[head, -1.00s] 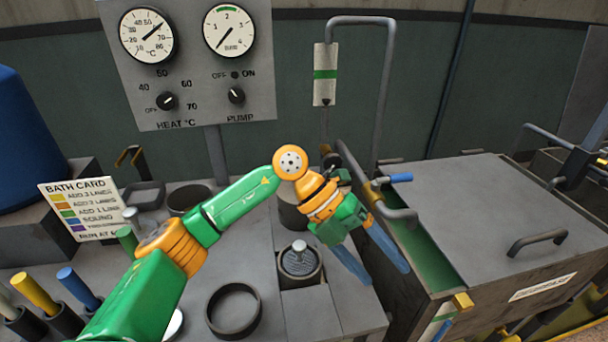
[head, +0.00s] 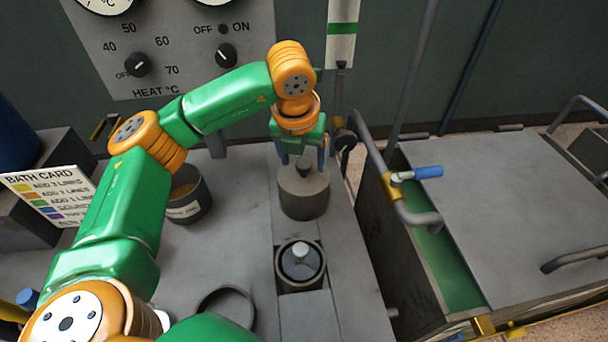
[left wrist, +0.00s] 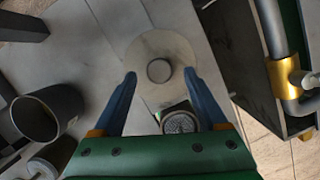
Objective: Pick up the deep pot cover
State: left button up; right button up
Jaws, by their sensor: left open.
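The deep pot cover looks to be the grey cylinder (head: 303,196) with a small knob on top, standing upright at the back of the grey bench. In the left wrist view it is a pale round top (left wrist: 160,45) with a dark knob in the middle. My left gripper (head: 303,158) points down over it, open and empty. In the left wrist view its blue fingertips (left wrist: 159,74) lie either side of the knob. I cannot tell how far above the cover they are. My right gripper is not in view.
A square well with a round pot (head: 300,265) lies in front. A dark ring (head: 226,305) and a labelled pot (head: 186,195) are to the left. A lidded tank (head: 500,210) and a bent pipe with a blue-handled valve (head: 428,172) stand right.

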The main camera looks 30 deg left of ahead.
pick_arm(q)
jog(key=shift+w+a+f, duration=0.15)
jog(key=shift+w+f, duration=0.3)
jog(key=shift+f, duration=0.3)
jog(key=shift+s+r, duration=0.1)
grip_shut()
dwell(0.7)
